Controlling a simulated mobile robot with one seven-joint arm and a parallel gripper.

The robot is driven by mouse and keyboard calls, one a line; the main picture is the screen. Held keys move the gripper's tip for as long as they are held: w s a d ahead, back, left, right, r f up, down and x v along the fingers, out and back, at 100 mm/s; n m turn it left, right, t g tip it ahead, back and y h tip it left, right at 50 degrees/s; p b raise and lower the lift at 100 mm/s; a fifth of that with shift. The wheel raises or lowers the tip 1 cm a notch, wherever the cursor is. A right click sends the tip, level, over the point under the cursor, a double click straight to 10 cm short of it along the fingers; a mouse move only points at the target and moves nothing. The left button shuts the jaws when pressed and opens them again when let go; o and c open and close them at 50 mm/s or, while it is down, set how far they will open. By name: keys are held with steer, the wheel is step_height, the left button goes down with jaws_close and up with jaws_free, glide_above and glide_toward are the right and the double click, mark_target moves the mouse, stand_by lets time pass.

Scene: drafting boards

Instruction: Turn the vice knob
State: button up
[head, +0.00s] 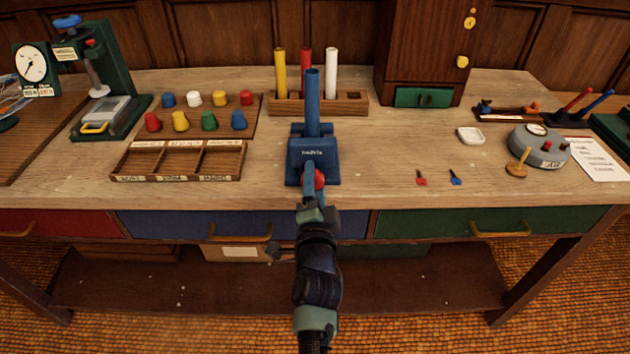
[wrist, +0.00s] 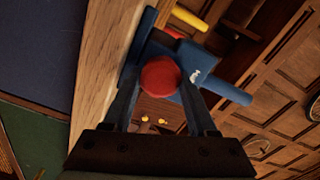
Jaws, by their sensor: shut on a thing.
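The blue vice (head: 312,160) stands near the front edge of the bench, in the middle of the head view. A blue tube (head: 313,105) stands upright in it. The round red vice knob (head: 319,180) faces the front of the bench. My gripper (head: 314,186) reaches it from the front and partly covers it. In the wrist view the knob (wrist: 160,77) sits between the two fingers of my gripper (wrist: 160,88), which is shut on it. The inner contact faces are hard to see.
An empty compartment tray (head: 180,161) and several coloured caps lie left of the vice. A rack (head: 352,103) with yellow, red and white tubes stands behind it. Small red and blue keys lie to the right. Drawer handles (head: 240,234) stick out below the bench edge.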

steer(key=o, duration=1.4)
steer(key=shift+c, duration=0.2)
steer(key=shift+s, duration=0.1)
steer(key=s+p, duration=0.6)
steer(key=s, duration=0.6)
steer(key=shift+s+p, duration=0.4)
